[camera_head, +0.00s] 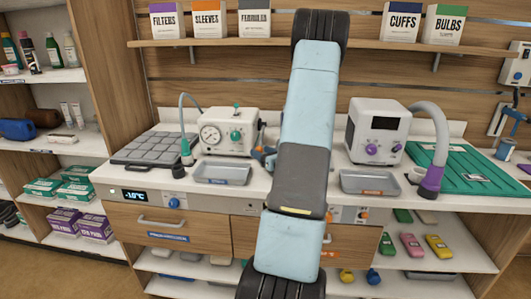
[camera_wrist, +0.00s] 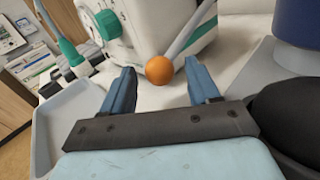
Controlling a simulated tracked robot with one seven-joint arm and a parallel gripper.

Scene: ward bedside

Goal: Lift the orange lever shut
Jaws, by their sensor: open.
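The orange lever's round knob (camera_wrist: 159,70) shows in the wrist view, on a pale grey rod that slants up to the right across the front of a white machine (camera_wrist: 155,25). My gripper (camera_wrist: 160,76) is open, with its blue fingers on either side of the knob. The knob appears near the fingertips; I cannot tell whether either finger touches it. In the head view my arm hides the lever, and only a little of my gripper shows beside the white gauge machine (camera_head: 228,130).
A grey tray (camera_head: 222,173) lies in front of the gauge machine, and another tray (camera_head: 368,182) lies to the right. A second white machine (camera_head: 377,132) with a hose stands beyond my arm. A shelf with boxes (camera_head: 402,22) runs above the counter.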

